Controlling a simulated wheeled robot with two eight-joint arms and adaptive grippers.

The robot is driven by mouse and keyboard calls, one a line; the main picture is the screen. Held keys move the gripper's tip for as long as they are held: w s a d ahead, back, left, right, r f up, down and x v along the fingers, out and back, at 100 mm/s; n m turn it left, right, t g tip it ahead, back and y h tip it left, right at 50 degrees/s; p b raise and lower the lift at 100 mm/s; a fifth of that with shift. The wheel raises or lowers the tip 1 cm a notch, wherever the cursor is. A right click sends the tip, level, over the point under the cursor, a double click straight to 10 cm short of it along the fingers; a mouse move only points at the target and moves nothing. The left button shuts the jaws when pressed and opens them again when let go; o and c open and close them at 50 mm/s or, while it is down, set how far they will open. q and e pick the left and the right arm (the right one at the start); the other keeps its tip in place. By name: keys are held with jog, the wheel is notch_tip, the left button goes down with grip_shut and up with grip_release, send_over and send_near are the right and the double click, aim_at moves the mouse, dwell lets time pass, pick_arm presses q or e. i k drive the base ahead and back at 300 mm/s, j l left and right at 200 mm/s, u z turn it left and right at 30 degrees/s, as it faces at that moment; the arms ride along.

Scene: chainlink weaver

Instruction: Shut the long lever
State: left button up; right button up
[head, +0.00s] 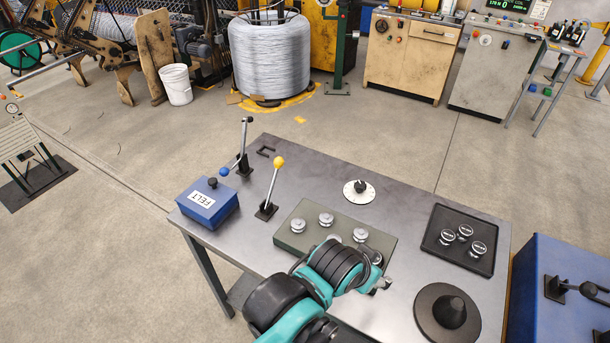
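Two upright levers stand at the far left of the grey metal table (410,220). One lever (272,185) has a yellow ball on top, rises from a black base and leans slightly right. Behind it, a thinner lever (244,138) with a dark tip stands nearly upright on a black base, with a blue ball (224,171) on a short side arm. I cannot tell for sure which is the long lever. My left gripper (378,272) is over the right end of the olive block, apart from both levers; its fingers are too small to read. My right gripper is not in view.
The olive block (295,238) carries several silver knobs. A blue FELT box (208,203) stands left of the levers. A white dial (350,196), a black tray (440,262) of round pieces and a dark cone (449,311) lie right. A blue cabinet (560,255) stands beyond the table's right edge.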

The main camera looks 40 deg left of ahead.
aim_at(278, 162)
jog(key=k+j, duration=0.1)
jog(key=j, duration=0.3)
jog(key=k+j, duration=0.15)
jog(key=j, duration=0.25)
jog(key=k+j, duration=0.1)
jog(key=j, duration=0.3)
